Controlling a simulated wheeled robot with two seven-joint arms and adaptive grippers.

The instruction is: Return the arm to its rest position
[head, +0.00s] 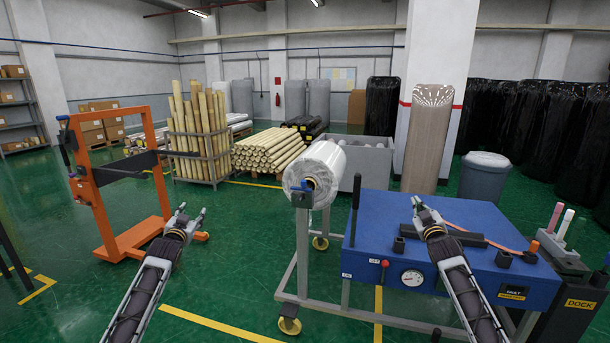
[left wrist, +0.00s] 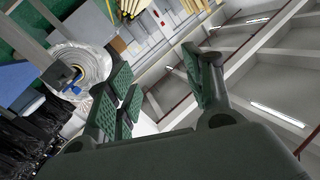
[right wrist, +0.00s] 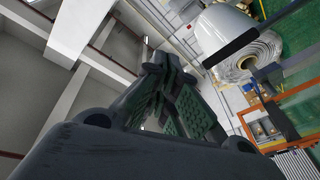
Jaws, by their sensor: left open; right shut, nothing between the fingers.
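My left gripper (head: 189,219) is open and empty, raised over the green floor at the left of the head view. Its spread fingers show in the left wrist view (left wrist: 160,85). My right gripper (head: 416,204) is shut and empty, in front of the blue machine top (head: 463,221) in the head view. Its closed fingers show in the right wrist view (right wrist: 160,70). A white wrapped roll (head: 322,167) sits on a wheeled stand left of the blue machine, between my two grippers. Both grippers appear apart from it.
An orange frame cart (head: 96,205) stands at the left. A gauge (head: 413,278), a black upright handle (head: 356,200) and small blocks are on the blue machine. A grey bin (head: 487,174) stands behind it. Green floor is clear between the cart and roll stand.

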